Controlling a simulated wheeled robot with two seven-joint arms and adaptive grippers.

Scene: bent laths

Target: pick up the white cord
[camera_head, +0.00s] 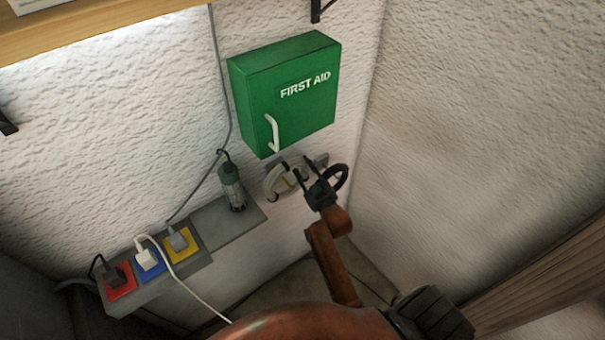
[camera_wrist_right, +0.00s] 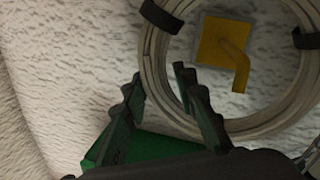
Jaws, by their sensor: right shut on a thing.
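The white cord (camera_head: 271,184) is a coil that hangs on the wall just below the green first aid box. In the right wrist view the coil (camera_wrist_right: 155,75) has black ties and surrounds a yellow hook (camera_wrist_right: 236,58) on a square plate. My right gripper (camera_head: 304,168) is at the coil's right side in the head view. In the right wrist view its fingers (camera_wrist_right: 160,88) stand on either side of the coil's strand, shut on it. The coil is still around the hook. My left gripper is not in view.
The green first aid box (camera_head: 300,85) is close above the coil. A grey ledge (camera_head: 222,226) bears a green-topped lamp (camera_head: 232,185) and red, blue and yellow sockets with plugs. A bare wall (camera_head: 460,130) lies to the right.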

